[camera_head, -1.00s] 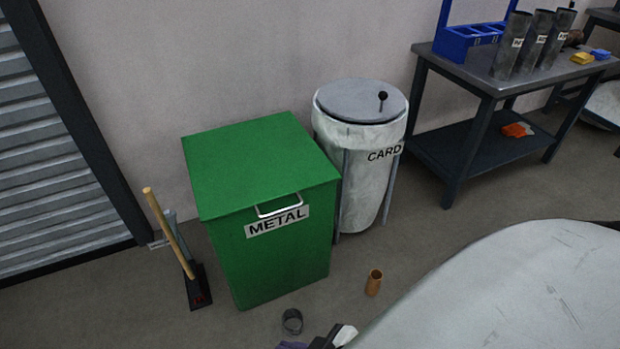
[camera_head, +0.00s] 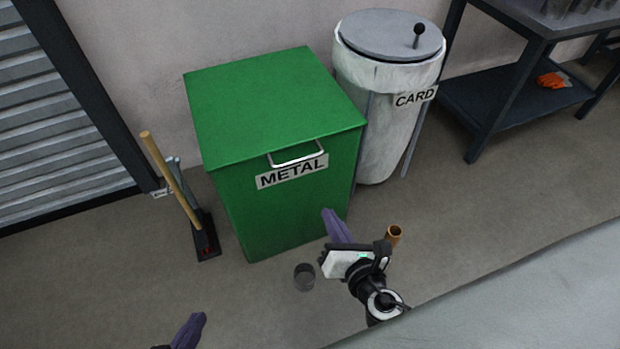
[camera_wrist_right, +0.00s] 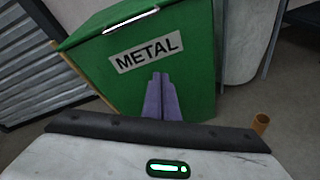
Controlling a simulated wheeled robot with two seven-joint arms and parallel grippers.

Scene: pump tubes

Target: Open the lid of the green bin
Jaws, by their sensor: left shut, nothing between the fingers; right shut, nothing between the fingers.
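The green bin (camera_head: 270,110) labelled METAL stands against the wall, its flat lid (camera_head: 265,100) closed. A metal handle (camera_head: 297,155) sits at the lid's front edge. The bin also shows in the right wrist view (camera_wrist_right: 195,70), with the handle (camera_wrist_right: 131,21) near the top. My right gripper (camera_head: 328,214) has purple fingers pressed together, empty, in front of the bin and below the handle. The fingers (camera_wrist_right: 160,98) appear under the METAL label in the wrist view. My left gripper (camera_head: 198,320) shows only its purple fingertips at the bottom edge, shut and well short of the bin.
A white CARD bin (camera_head: 385,110) stands right beside the green bin. A broom and dustpan (camera_head: 180,190) stand to its left. A dark cup (camera_head: 304,277) and a brown tube (camera_head: 393,235) are on the floor in front. A dark table (camera_head: 510,90) is at right.

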